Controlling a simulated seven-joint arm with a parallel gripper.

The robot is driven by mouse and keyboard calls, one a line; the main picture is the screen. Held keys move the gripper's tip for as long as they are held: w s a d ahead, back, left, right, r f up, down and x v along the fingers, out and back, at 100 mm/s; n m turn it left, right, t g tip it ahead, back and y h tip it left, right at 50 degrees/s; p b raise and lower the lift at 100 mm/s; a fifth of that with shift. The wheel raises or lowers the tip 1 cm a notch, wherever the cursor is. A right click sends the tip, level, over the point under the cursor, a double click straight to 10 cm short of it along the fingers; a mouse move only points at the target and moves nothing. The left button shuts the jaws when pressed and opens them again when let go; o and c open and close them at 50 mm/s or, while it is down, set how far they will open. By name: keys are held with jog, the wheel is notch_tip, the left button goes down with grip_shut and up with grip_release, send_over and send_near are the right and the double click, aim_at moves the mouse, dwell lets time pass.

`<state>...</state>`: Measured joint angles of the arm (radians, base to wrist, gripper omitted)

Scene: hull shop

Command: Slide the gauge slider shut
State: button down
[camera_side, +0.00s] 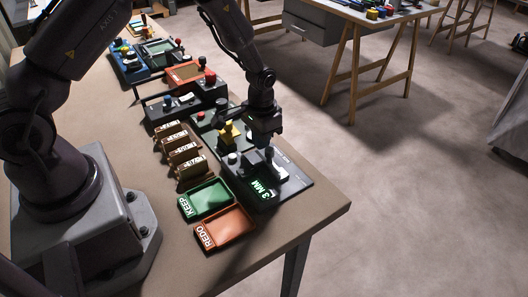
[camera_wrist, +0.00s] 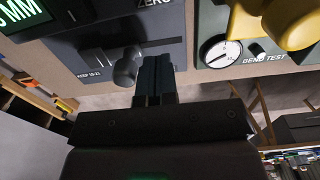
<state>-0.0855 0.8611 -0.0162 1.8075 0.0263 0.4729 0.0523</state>
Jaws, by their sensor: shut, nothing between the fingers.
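The gauge is a dark unit with a lit green "3 MM" display (camera_side: 262,186) at the near right of the bench in the side view; part of that display (camera_wrist: 20,12) shows at the top left of the wrist view. In the wrist view a grey rounded knob (camera_wrist: 127,68), perhaps the slider, stands on the gauge's dark panel (camera_wrist: 90,50) marked "ZERO" and "KEEP 18-22". My gripper (camera_wrist: 155,62) is shut and empty, its fingertips just right of that knob; I cannot tell whether they touch. In the side view my gripper (camera_side: 269,150) is low over the gauge and hides part of it.
A green KEEP tray (camera_side: 209,214) and an orange REDO tray (camera_side: 226,246) lie in front of the gauge. Several brown labelled blocks (camera_side: 185,156) stand to its left. A yellow clamp-like part (camera_wrist: 290,22) and a dial (camera_wrist: 219,50) marked "BEND TEST" are close right of my fingers.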

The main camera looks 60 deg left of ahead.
jog(key=shift+r, duration=2.6)
jog(key=s+d+r+t, duration=0.1)
jog(key=s+r+t, duration=0.1)
jog(key=s+r, duration=0.8)
jog(key=s+d+r+t, duration=0.2)
jog(key=s+r+t, duration=0.1)
jog(key=s+r, duration=0.8)
notch_tip(320, 180, up, 5)
jog(key=shift+t, duration=0.3)
